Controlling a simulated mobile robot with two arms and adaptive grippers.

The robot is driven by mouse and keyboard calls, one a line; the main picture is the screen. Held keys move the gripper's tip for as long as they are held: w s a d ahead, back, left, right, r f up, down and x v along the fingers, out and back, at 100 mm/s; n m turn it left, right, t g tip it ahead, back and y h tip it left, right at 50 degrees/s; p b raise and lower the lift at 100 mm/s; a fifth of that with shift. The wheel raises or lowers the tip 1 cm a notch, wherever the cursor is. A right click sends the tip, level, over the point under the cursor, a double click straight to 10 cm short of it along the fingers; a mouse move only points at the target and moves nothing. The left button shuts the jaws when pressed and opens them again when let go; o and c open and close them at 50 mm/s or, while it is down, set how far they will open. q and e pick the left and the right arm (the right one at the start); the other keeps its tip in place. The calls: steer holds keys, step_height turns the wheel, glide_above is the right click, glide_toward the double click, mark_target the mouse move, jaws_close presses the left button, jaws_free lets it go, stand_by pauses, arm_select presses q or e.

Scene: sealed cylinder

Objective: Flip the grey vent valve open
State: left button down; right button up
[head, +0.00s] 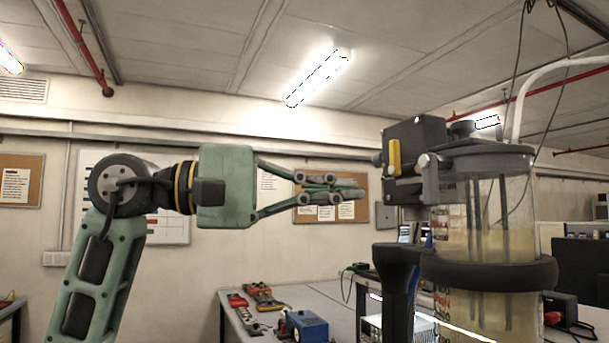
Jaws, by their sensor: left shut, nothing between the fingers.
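The sealed cylinder (487,240) stands at the right, clear-walled, with a dark lid and cloudy yellowish liquid inside. A black block (415,135) sits at the left of its lid and carries a yellow lever (394,158). A grey lever (430,180) with a pale round pivot hangs down just right of the yellow one; it looks like the grey vent valve. My left gripper (361,193) is shut and empty, pointing right. Its fingertips are left of the block and levers, at about the grey lever's height, apparently with a small gap. My right gripper is out of view.
A dark ring clamp (490,273) surrounds the cylinder, with a dark upright (397,270) at its left. Thin cables and a pale hose (560,66) run above the lid. Behind, a bench (290,293) holds tools and a blue box (306,325).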

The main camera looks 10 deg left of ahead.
mark_target(430, 179)
arm_select(q)
steer(key=s+d+p, duration=0.2)
steer(key=d, duration=0.3)
steer(key=shift+d, duration=0.4)
steer(key=shift+w+a+f, duration=0.1)
